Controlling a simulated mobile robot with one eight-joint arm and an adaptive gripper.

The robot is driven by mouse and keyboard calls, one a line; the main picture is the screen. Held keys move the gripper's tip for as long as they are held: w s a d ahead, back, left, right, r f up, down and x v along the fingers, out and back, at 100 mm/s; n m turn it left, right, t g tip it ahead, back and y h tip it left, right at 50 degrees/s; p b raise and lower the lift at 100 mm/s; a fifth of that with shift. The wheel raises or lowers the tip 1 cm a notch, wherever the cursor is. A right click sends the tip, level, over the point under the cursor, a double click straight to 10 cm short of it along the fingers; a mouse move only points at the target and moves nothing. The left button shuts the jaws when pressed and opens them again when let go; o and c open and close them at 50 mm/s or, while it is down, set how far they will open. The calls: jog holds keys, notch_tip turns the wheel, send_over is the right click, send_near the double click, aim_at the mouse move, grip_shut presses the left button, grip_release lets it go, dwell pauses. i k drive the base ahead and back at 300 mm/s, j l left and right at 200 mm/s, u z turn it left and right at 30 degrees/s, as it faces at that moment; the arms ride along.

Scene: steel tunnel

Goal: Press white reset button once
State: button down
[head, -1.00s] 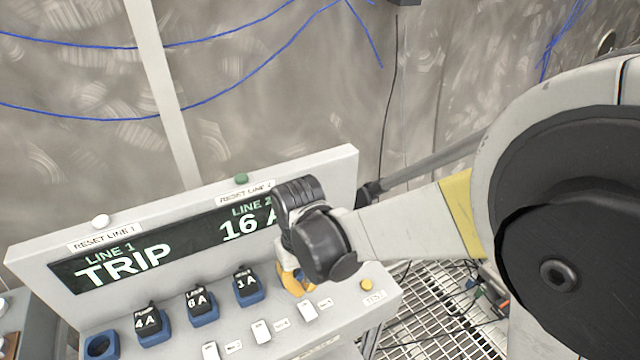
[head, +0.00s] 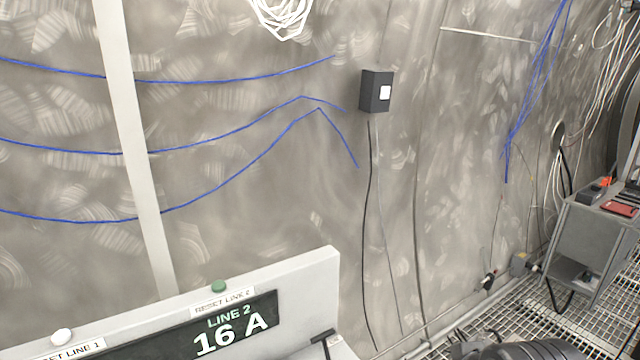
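The white reset button (head: 62,336) is a small round cap on the top edge of the grey panel (head: 300,277), at the lower left of the head view. A label partly cut off by the frame, ending in "SET LINE 1", sits below it. A green button (head: 218,286) stands farther right on the same edge, above a "RESET LINE 2" label. The display (head: 235,325) reads "LINE 2 16 A"; its LINE 1 side is out of frame. My gripper is not in view. A dark rounded shape at the bottom right may be part of my arm.
A dark wall box (head: 376,92) with a white square hangs on the steel wall, with cables below it. Blue cables cross the wall. A grey cabinet (head: 590,235) stands on the grated floor at right. Nothing visible stands above the panel's top edge except the buttons.

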aim_at(61, 337)
jog(key=u, duration=1.35)
